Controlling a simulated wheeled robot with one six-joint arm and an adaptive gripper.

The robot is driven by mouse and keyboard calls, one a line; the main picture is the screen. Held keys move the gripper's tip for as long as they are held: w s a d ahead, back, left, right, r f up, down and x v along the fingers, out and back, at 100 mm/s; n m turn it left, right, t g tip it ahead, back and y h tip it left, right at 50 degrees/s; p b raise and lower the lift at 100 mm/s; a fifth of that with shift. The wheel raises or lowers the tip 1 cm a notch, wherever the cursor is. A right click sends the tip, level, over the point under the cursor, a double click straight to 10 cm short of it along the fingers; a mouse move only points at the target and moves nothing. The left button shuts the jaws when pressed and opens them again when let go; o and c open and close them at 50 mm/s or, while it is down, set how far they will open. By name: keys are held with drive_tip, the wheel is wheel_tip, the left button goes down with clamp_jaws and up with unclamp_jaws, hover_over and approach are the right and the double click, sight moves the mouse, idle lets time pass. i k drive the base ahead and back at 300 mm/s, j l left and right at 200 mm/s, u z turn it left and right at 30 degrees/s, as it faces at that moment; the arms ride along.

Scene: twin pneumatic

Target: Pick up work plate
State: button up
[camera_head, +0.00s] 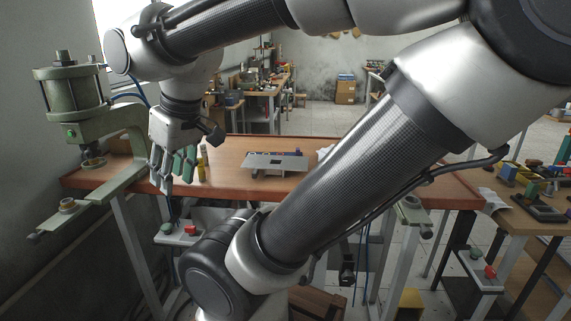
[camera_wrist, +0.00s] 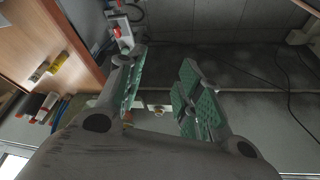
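A flat grey metal plate (camera_head: 262,160) with dark openings lies on the brown table, right of my gripper in the head view; it looks like the work plate. I cannot make it out in the wrist view. My gripper (camera_head: 168,180) hangs over the table's left front part, beside the green press. In the wrist view my gripper (camera_wrist: 160,88) has its two green-padded fingers spread apart. No plate is between them. A small pale part (camera_wrist: 157,108) shows beyond the gap; I cannot tell what it is.
A green pneumatic press (camera_head: 75,100) stands at the left. A control box (camera_head: 178,234) with red and green buttons sits below the table's front edge. My arm hides part of the table's right side (camera_head: 440,190).

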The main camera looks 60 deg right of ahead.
sight(271, 165)
drive_tip(key=i+z, duration=0.15)
drive_tip(key=z, duration=0.25)
drive_tip(key=i+j+z, duration=0.1)
drive_tip(key=z, duration=0.3)
drive_tip(key=i+j+z, duration=0.1)
drive_tip(key=z, duration=0.3)
drive_tip(key=i+j+z, duration=0.1)
drive_tip(key=j+z, duration=0.45)
drive_tip(key=z, duration=0.15)
drive_tip(key=i+j+z, duration=0.1)
drive_tip(key=j+z, duration=0.25)
